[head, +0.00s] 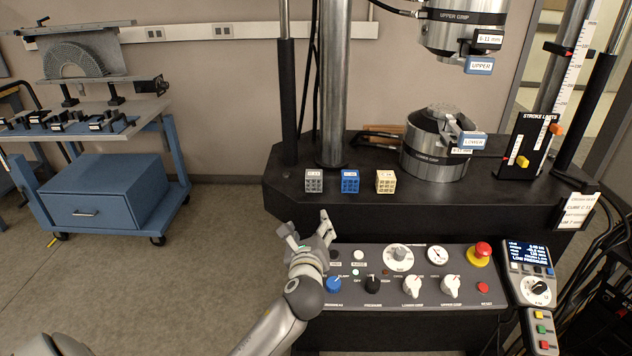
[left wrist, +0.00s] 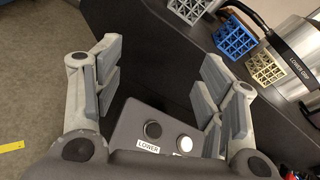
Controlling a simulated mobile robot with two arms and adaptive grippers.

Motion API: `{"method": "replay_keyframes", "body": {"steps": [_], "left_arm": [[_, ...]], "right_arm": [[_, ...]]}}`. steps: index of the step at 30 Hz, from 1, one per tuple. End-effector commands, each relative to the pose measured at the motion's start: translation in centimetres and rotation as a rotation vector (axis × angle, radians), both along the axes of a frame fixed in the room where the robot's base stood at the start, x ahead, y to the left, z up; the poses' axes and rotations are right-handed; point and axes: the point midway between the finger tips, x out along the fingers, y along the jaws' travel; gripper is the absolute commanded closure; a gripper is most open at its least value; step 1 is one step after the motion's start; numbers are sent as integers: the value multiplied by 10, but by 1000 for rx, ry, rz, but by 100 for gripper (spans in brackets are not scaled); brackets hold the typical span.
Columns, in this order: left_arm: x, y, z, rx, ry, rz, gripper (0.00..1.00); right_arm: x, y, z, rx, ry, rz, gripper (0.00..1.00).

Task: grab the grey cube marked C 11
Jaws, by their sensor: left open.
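A grey lattice cube (head: 314,181) stands at the left end of a row on the machine's black ledge. A small label on its top is too small to read surely. In the left wrist view the grey cube (left wrist: 187,9) is at the top edge, partly cut off. My left gripper (head: 308,229) is in front of the ledge and below the grey cube, apart from it. In the left wrist view its fingers (left wrist: 160,80) are spread, with nothing between them. My right gripper is not in view.
Right of the grey cube stand a blue cube (head: 350,181) and a cream cube (head: 386,181), then the steel lower grip (head: 432,165). A control panel (head: 370,261) with knobs lies beside my gripper. A blue cart (head: 100,190) stands at left.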

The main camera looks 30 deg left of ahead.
Motion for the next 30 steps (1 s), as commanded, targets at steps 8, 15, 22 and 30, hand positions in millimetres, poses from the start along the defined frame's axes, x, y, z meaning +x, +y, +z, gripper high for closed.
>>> {"method": "replay_keyframes", "body": {"steps": [8,15,22,30], "left_arm": [[30,11,53,407,51,-33,35],[56,27,57,434,56,-32,35],[77,40,57,431,56,-34,35],[97,55,58,428,56,-32,35]], "right_arm": [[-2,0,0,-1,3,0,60],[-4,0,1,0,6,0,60],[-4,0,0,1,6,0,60],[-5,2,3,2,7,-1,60]]}}
